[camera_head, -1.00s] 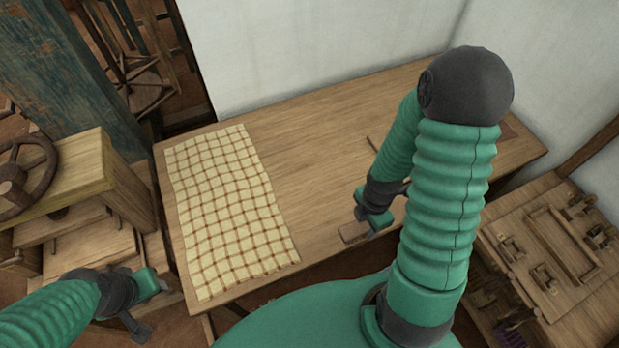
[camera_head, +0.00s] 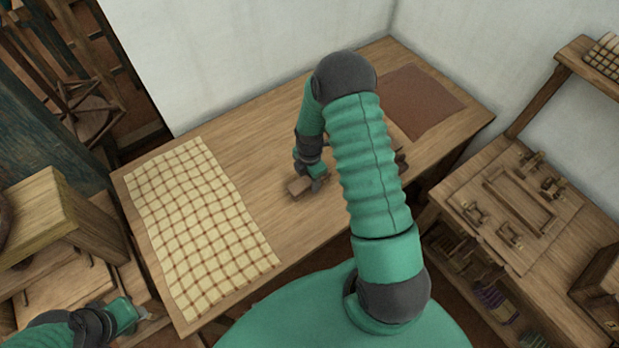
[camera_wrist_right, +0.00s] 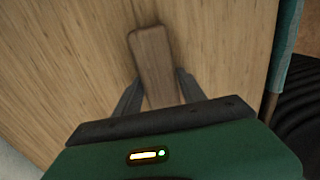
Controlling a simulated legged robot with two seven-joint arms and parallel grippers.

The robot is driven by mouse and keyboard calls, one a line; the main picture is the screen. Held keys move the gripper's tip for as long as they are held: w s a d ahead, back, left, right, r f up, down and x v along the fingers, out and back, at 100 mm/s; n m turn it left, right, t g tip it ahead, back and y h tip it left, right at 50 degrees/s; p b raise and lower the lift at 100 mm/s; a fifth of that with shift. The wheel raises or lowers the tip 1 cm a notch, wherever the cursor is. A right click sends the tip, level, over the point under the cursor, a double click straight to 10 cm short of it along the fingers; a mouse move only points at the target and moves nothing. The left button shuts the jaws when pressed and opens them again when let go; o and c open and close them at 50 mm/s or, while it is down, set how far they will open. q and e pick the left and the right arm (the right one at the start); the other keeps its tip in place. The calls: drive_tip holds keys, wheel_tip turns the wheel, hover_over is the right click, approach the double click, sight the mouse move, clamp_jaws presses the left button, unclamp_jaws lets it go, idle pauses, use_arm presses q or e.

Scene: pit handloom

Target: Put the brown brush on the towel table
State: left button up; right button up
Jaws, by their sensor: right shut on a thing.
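The brown brush (camera_head: 299,186) is a small wooden block at the tip of my right gripper (camera_head: 314,183), over the towel table's wooden top. In the right wrist view the brush (camera_wrist_right: 153,62) lies between the two dark fingers of my right gripper (camera_wrist_right: 158,90), which are shut on it. I cannot tell whether the brush touches the wood. The towel table (camera_head: 262,130) carries a checked cream towel (camera_head: 200,225) on its left part. My left gripper (camera_head: 140,312) is at the lower left, off the table, with its fingers too small to read.
A reddish-brown mat (camera_head: 415,101) lies at the table's right end. A second wooden bench (camera_head: 470,180) with fittings stands to the right. A wooden frame (camera_head: 50,215) stands at the left. Bare wood lies between towel and brush. A white wall runs behind.

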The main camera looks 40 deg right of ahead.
drive_tip(key=shift+d+f, duration=0.1)
drive_tip(key=shift+d, duration=0.05)
drive_tip(key=o, duration=1.4)
drive_tip(key=shift+s, duration=0.1)
drive_tip(key=shift+o, duration=0.3)
